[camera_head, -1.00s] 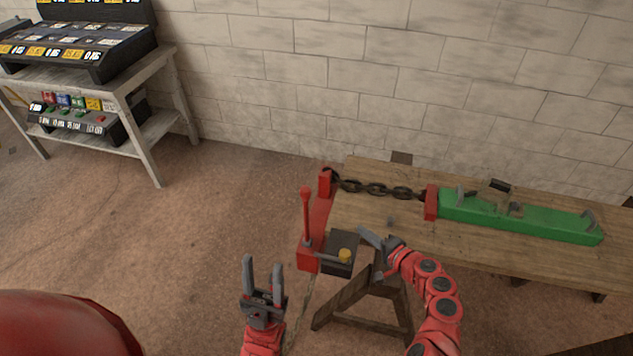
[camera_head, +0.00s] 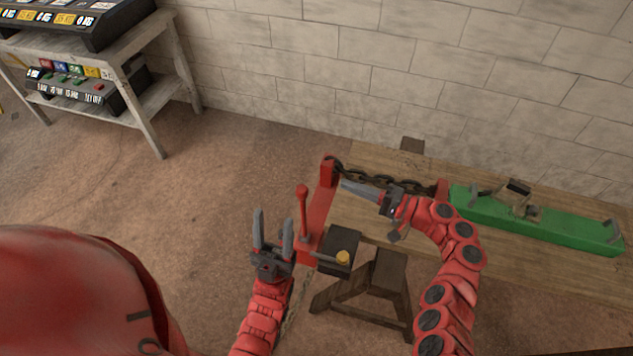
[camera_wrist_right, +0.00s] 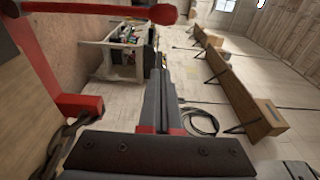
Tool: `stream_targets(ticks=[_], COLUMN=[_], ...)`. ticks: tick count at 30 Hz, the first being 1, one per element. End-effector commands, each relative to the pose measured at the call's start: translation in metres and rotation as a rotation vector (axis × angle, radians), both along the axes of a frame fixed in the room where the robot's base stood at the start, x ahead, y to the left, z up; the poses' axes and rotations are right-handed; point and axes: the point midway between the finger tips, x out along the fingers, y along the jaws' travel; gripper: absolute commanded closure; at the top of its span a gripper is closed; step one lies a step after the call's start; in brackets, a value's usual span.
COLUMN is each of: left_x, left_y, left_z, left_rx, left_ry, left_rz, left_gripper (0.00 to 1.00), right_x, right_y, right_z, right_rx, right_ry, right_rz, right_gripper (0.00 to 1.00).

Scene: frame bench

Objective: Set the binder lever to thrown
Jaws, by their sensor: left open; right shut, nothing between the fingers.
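The binder lever (camera_head: 303,208) is a red rod with a round knob, standing upright from a red base at the bench's left end. Its knob end shows at the top of the right wrist view (camera_wrist_right: 100,9). My left gripper (camera_head: 272,217) is open and empty, just left of the lever, with its fingers pointing up. My right gripper (camera_head: 345,185) is shut and empty over the bench, right of the lever, its fingers pointing left near the chain (camera_head: 370,178). It appears apart from the lever. The chain runs from a red bracket (camera_head: 328,172) and is partly hidden by my right arm.
A green beam (camera_head: 550,226) with metal fittings lies on the wooden bench (camera_head: 375,155). A grey table (camera_head: 150,42) with panels stands at back left. Floor between is clear.

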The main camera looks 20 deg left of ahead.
Motion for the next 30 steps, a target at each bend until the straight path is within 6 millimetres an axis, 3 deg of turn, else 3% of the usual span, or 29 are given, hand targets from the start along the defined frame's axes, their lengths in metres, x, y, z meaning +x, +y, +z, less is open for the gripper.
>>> stream_targets(ticks=[5, 12, 21, 24, 30], left_x=[0.0, 0.0, 0.0, 0.0, 0.0], left_y=[0.0, 0.0, 0.0, 0.0, 0.0], left_z=[0.007, 0.02, 0.022, 0.025, 0.048], left_rx=[0.0, 0.0, 0.0, 0.0, 0.0], left_ry=[0.0, 0.0, 0.0, 0.0, 0.0], left_rz=[0.0, 0.0, 0.0, 0.0, 0.0], left_gripper=[0.5, 0.5, 0.5, 0.5, 0.5], right_x=[0.002, 0.009, 0.015, 0.016, -0.002], right_y=[0.013, 0.055, 0.091, 0.1, 0.096], right_z=[0.003, 0.003, 0.0, 0.001, 0.004], right_rx=[0.001, -0.002, 0.0, -0.003, 0.002], right_ry=[0.001, 0.001, 0.001, 0.002, 0.004], right_rz=[0.0, 0.005, 0.005, 0.001, -0.001], right_gripper=[1.0, 1.0, 1.0, 1.0, 1.0])
